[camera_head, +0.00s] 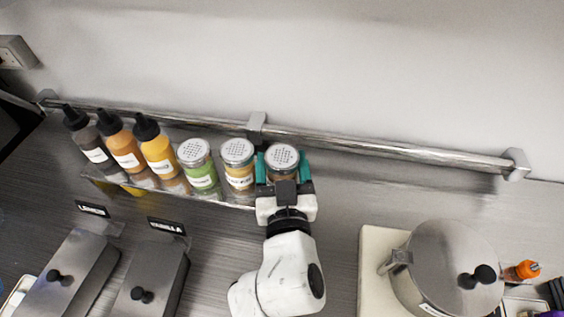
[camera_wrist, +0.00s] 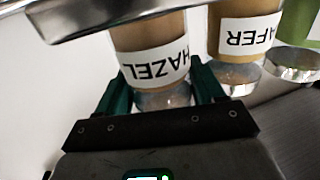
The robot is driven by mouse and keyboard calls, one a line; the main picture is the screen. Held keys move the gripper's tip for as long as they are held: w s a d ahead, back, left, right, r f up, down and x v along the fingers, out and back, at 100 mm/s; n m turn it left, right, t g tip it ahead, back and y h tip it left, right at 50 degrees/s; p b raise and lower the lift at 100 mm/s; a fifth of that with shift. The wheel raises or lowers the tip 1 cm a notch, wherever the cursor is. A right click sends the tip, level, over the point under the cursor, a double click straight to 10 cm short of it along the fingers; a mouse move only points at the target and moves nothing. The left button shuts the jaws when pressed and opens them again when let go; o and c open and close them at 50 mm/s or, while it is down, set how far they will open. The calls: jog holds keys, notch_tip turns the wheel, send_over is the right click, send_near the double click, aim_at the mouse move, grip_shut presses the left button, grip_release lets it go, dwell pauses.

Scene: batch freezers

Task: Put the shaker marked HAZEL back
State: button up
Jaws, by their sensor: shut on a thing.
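The HAZEL shaker (camera_wrist: 155,62) has brown contents, a white label and a perforated metal lid. Its label appears upside down in the wrist view. In the head view the shaker (camera_head: 282,156) is at the right end of the row of condiments. My gripper (camera_head: 283,166) is shut on it, with one teal finger on each side. The fingers also show around it in the wrist view (camera_wrist: 165,95). The rack (camera_head: 105,186) hangs on a wall rail and holds the row. I cannot tell whether the HAZEL shaker rests on the rack.
A similar shaker labelled "AFER" (camera_wrist: 240,45) stands close beside it; a green shaker (camera_head: 198,168) and several black-capped bottles (camera_head: 158,152) follow leftward. The rail (camera_head: 390,148) runs along the wall, bare to the right. A lidded steel pot (camera_head: 445,265) stands at lower right; lidded bins (camera_head: 70,270) stand lower left.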

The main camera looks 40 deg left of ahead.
jog(key=o, duration=0.6)
jog(key=shift+f, duration=0.15)
jog(key=shift+o, duration=1)
jog(key=shift+r, duration=0.2)
jog(key=b+v, duration=0.2)
jog(key=v, duration=1)
jog(key=shift+s, duration=0.1)
